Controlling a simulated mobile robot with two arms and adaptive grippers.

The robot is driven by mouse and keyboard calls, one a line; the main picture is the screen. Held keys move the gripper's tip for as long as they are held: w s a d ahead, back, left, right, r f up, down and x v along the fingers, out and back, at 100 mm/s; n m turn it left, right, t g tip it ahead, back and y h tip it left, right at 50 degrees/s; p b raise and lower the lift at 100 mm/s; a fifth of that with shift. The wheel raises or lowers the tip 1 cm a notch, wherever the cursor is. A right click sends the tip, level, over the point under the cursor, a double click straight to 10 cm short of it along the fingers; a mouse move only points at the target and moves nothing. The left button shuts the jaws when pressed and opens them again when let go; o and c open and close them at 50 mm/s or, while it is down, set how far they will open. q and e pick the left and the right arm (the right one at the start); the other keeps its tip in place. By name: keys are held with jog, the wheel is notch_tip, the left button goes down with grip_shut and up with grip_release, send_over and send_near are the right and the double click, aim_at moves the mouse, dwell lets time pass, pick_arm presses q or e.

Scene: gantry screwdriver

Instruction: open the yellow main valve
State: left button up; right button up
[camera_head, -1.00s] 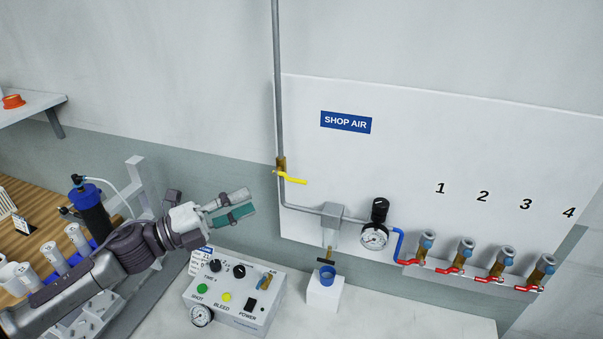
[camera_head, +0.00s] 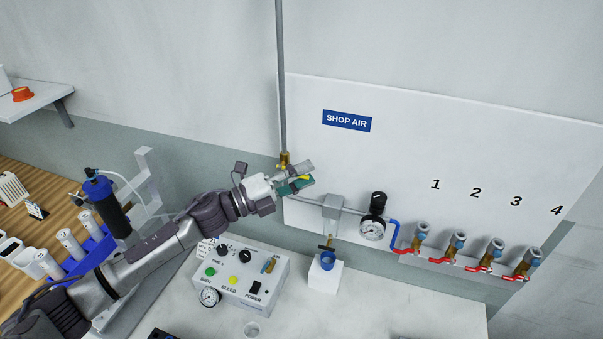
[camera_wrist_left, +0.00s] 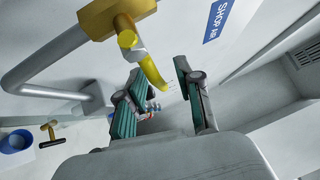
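The yellow main valve has a brass body (camera_head: 284,160) on the vertical grey pipe at the panel's left edge. Its yellow lever (camera_head: 304,178) is mostly covered by my left gripper (camera_head: 306,175) in the head view. In the left wrist view, the yellow lever (camera_wrist_left: 150,68) hangs from the brass body (camera_wrist_left: 112,17) and its tip reaches the space between the two fingers of my left gripper (camera_wrist_left: 165,105). The fingers are apart, with visible room beside the lever. I cannot tell whether a finger touches it. My right gripper is not in view.
The grey pipe runs right to a regulator with a gauge (camera_head: 372,229) and several red-handled valves. A control box (camera_head: 240,278) and a white block with a blue cup (camera_head: 327,260) stand on the bench below. The wall panel lies close behind the lever.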

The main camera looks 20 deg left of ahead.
pick_arm(q)
jog(key=shift+s, duration=0.1)
jog(key=c, duration=0.5)
grip_shut()
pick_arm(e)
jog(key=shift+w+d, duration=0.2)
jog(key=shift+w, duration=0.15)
